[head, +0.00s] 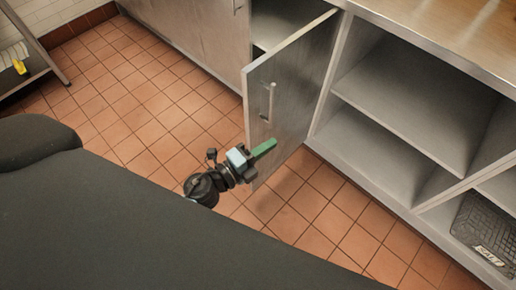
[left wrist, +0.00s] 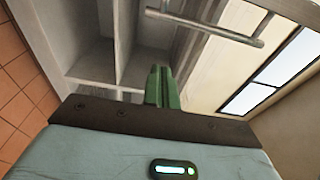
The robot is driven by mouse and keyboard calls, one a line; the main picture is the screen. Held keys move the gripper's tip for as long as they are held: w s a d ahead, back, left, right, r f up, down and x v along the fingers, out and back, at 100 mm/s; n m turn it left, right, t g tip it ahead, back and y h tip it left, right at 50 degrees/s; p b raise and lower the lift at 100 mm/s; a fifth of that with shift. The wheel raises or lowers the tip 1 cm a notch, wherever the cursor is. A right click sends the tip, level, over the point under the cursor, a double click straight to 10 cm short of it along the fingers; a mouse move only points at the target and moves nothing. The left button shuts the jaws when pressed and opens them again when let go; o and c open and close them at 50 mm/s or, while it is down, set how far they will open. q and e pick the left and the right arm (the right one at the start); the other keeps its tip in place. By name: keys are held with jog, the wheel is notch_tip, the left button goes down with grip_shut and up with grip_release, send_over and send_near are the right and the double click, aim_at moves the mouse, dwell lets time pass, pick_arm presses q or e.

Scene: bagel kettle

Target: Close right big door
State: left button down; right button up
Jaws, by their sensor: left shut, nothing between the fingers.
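The cabinet door (head: 292,85) stands swung open, roughly perpendicular to the cabinet front, with a vertical bar handle (head: 268,100) near its free edge. Its hinged side is by the open shelves on the right. My left gripper (head: 264,148) is shut and empty, its green fingers overlapping the lower part of the door in the head view, below the handle. I cannot tell whether they touch the door. In the left wrist view the shut fingers (left wrist: 161,88) point toward the cabinet, with a metal bar handle (left wrist: 208,26) above them. My right gripper is not in view.
Open shelves (head: 405,105) lie right of the door, under a wooden countertop (head: 450,35). A black mat (head: 487,228) lies on the lower right shelf. A closed cabinet panel (head: 200,35) is at left. Tiled floor (head: 130,105) is clear left of the door.

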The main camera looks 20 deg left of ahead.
pick_arm(q)
jog(key=shift+w+a, duration=0.2)
jog(key=shift+w, duration=0.75)
jog(key=shift+w+a, duration=0.25)
jog(key=shift+w, duration=0.65)
jog(key=shift+w+a, duration=0.2)
jog(key=shift+w, duration=0.75)
jog(key=shift+a, duration=0.1)
